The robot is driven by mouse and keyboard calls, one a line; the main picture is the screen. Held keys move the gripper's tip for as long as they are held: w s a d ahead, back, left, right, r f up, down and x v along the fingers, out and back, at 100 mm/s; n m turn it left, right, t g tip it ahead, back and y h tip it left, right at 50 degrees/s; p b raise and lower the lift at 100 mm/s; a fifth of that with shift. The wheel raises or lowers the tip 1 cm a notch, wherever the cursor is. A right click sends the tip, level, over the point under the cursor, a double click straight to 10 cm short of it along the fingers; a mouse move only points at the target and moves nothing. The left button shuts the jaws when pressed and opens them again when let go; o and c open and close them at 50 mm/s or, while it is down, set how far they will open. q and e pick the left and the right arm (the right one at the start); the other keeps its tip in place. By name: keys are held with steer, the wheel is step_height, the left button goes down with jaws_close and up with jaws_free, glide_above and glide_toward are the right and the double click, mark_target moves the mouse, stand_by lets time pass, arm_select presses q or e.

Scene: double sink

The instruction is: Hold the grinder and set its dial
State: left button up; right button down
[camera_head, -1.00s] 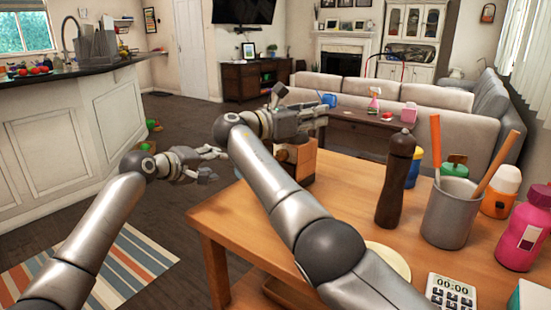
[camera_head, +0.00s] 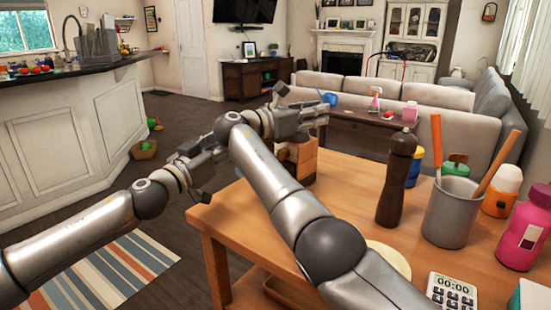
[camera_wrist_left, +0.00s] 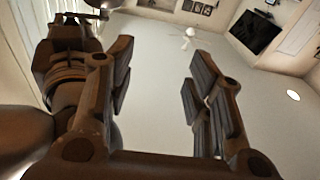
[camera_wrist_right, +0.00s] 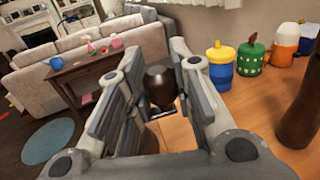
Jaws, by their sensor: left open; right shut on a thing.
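A wooden box-shaped grinder (camera_head: 299,158) stands at the far left corner of the table, partly hidden by my right gripper. My right gripper (camera_head: 300,122) is at its top. In the right wrist view a dark brown rounded top part (camera_wrist_right: 161,86) sits between the fingers, with wood below; the right gripper (camera_wrist_right: 155,62) is shut on it. A dial cannot be made out. My left gripper (camera_head: 208,170) is open and empty, left of the grinder beside my right forearm. In the left wrist view its fingers (camera_wrist_left: 158,80) are spread with nothing between them.
A tall dark pepper mill (camera_head: 396,182), a grey utensil crock (camera_head: 452,215), a pink bottle (camera_head: 526,232), several lidded jars and a timer (camera_head: 452,290) stand on the table (camera_head: 345,190) to the right. My right forearm crosses the table's left part. A striped rug (camera_head: 110,270) lies on the floor.

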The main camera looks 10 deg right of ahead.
mark_target(280, 156)
arm_select(q)
steer(key=s+d+f+m+g+h, duration=0.2)
steer(key=s+d+f+m+g, duration=0.15)
steer(key=s+f, duration=0.2)
steer(key=shift+m, duration=0.45)
steer(key=x, duration=1.1)
steer(key=shift+w+f, duration=0.1)
steer(key=shift+f, duration=0.05)
steer(key=shift+c, duration=0.3)
steer(key=shift+g, duration=0.25)
steer(key=c, duration=1)
